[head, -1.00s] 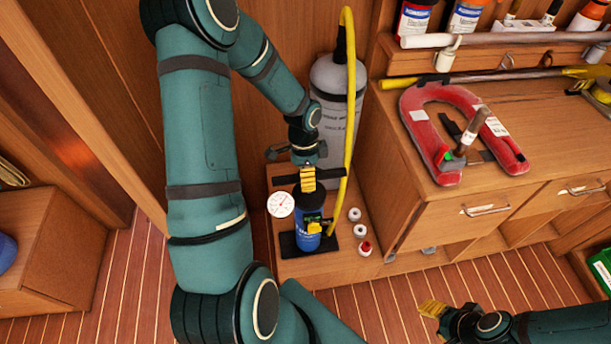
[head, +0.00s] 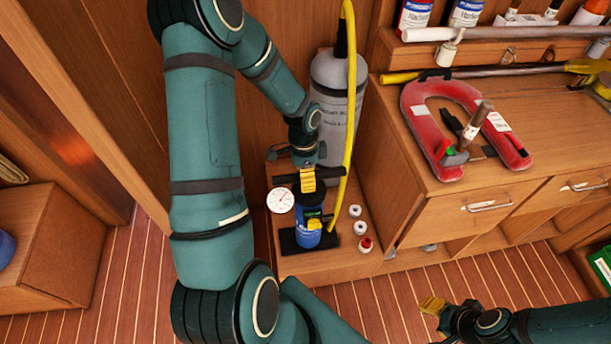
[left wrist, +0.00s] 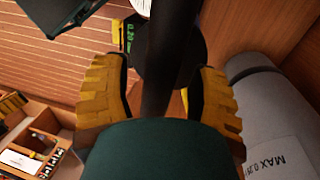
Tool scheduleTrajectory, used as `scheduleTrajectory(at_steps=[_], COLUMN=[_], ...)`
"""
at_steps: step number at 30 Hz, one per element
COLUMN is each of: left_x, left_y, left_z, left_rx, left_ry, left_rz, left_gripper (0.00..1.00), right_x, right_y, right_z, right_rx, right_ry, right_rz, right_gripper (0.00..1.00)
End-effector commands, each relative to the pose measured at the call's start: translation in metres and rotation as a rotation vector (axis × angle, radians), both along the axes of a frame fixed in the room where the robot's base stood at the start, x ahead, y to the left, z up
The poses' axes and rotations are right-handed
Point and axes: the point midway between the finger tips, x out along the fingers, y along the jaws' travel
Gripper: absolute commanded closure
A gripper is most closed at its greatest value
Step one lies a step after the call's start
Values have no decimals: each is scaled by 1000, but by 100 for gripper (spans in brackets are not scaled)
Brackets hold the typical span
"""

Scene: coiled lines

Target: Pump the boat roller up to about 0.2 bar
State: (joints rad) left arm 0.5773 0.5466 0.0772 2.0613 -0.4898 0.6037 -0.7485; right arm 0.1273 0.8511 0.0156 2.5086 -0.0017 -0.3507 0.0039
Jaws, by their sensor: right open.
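The grey boat roller (head: 328,88) stands upright against the wall, and its label in the left wrist view (left wrist: 270,115) begins with MAX. A yellow hose (head: 350,110) arches from its top down to the blue pump (head: 309,222). The pump stands on a black foot. A white round gauge (head: 280,200) is beside the pump; its reading is too small to tell. My left gripper (head: 308,180) is at the pump's black crossbar handle (left wrist: 172,50). Its yellow fingers (left wrist: 160,95) straddle the bar, with gaps visible on both sides. My right gripper (head: 432,305) is empty, low at right.
Several small white and red-and-white caps (head: 360,228) lie right of the pump on the low wooden step (head: 290,265). A red horseshoe-shaped float (head: 498,135) lies on the cabinet (head: 440,195) at right. Bottles stand on the shelf above. The planked floor (head: 110,285) is clear at left.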

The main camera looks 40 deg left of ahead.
Motion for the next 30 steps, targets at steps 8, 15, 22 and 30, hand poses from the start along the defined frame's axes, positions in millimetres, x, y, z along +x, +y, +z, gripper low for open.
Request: scheduleTrajectory(at_steps=[8, 15, 22, 30], left_x=[2, 7, 12, 15], left_y=[1, 9, 15, 18], left_z=[8, 50, 93, 117], left_rx=[1, 4, 2, 1], left_ry=[-2, -5, -4, -1], left_rz=[0, 1, 0, 0], left_gripper=[41, 41, 41, 41], right_x=[0, 0, 0, 0], right_y=[0, 0, 0, 0], right_z=[0, 0, 0, 0], right_rx=[0, 0, 0, 0], right_ry=[0, 0, 0, 0], right_rz=[0, 0, 0, 0], right_gripper=[53, 53, 53, 53])
